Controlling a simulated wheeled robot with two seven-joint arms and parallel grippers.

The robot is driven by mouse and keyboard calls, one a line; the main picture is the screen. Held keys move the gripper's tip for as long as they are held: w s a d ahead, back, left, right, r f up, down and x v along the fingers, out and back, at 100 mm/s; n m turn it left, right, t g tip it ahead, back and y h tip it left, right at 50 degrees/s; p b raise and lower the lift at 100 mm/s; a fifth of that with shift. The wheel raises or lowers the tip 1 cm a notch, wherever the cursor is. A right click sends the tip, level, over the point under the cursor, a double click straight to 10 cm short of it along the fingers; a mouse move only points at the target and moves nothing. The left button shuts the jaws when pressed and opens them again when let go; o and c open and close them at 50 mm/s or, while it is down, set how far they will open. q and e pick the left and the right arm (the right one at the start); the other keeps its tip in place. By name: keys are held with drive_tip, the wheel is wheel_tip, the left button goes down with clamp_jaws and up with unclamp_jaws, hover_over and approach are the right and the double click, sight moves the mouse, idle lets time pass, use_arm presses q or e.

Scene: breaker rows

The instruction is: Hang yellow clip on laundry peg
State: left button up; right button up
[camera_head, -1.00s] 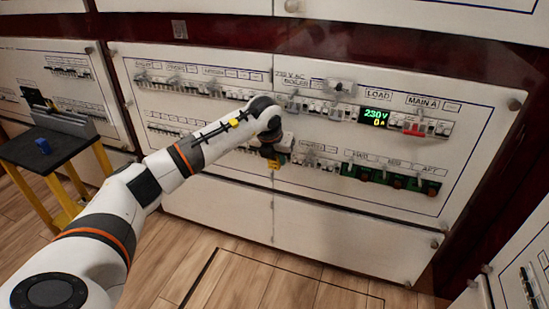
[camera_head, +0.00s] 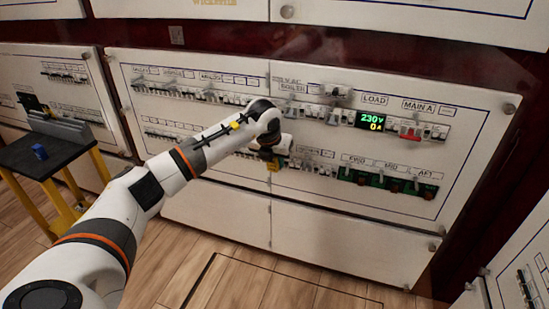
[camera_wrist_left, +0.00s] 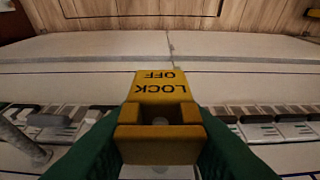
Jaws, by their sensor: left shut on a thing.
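The yellow clip (camera_wrist_left: 160,90), lettered "LOCK OFF", fills the middle of the left wrist view. It is held between the dark green fingers of my left gripper (camera_wrist_left: 160,145). In the head view my left gripper (camera_head: 270,158) is at the lower breaker row of the middle panel, with a bit of the yellow clip (camera_head: 273,166) showing below it. My arm and wrist hide part of that row. I cannot make out a laundry peg for sure in either view. My right gripper is not in view.
The white panel (camera_head: 225,195) carries two breaker rows, a green "230V" display (camera_head: 371,120) and a red switch (camera_head: 410,132). A dark table (camera_head: 50,155) with yellow legs, bearing a blue block (camera_head: 40,151), stands at left. The wooden floor in front is clear.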

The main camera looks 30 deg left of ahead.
use_arm(q)
drive_tip(key=shift+s+d+p, duration=0.2)
drive_tip(key=shift+s+p, duration=0.15)
drive_tip(key=shift+s, duration=0.75)
drive_tip(key=shift+p, duration=0.5)
idle(1.1)
drive_tip(key=shift+w, duration=0.6)
drive_tip(key=shift+w+a, duration=0.25)
drive_tip(key=shift+w, duration=0.5)
